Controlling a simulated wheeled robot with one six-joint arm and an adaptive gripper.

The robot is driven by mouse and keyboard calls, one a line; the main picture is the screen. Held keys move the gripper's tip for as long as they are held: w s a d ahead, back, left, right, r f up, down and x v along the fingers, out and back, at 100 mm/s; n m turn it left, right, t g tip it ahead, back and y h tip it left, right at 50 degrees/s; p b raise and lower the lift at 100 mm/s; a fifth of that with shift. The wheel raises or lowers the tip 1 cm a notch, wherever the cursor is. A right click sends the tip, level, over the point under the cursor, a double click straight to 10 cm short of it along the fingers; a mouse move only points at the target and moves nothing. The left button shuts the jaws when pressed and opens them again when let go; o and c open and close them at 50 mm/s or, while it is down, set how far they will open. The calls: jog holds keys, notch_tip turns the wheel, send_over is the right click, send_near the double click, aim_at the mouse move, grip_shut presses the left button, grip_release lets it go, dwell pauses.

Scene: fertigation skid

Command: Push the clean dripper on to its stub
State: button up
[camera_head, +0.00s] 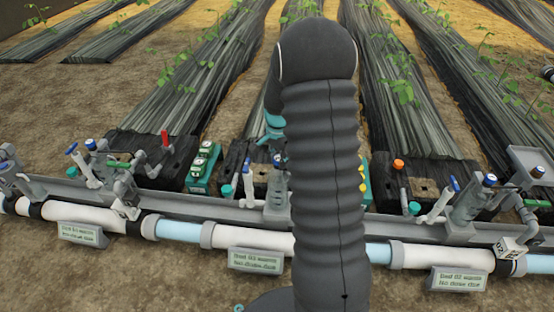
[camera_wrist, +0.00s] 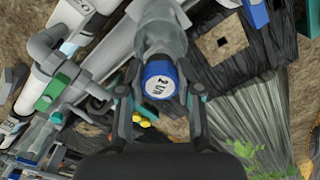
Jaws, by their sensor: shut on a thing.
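Other stations with blue caps (camera_head: 489,180) stand left and right along the pipe (camera_head: 255,239). Label plates (camera_head: 255,261) line the front. Bare soil lies before them.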

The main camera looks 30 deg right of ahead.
jog(key=shift+f, duration=0.1)
jog(key=o, duration=0.9)
jog(key=shift+r+p, duration=3.1)
jog(key=shift+r, duration=1.45)
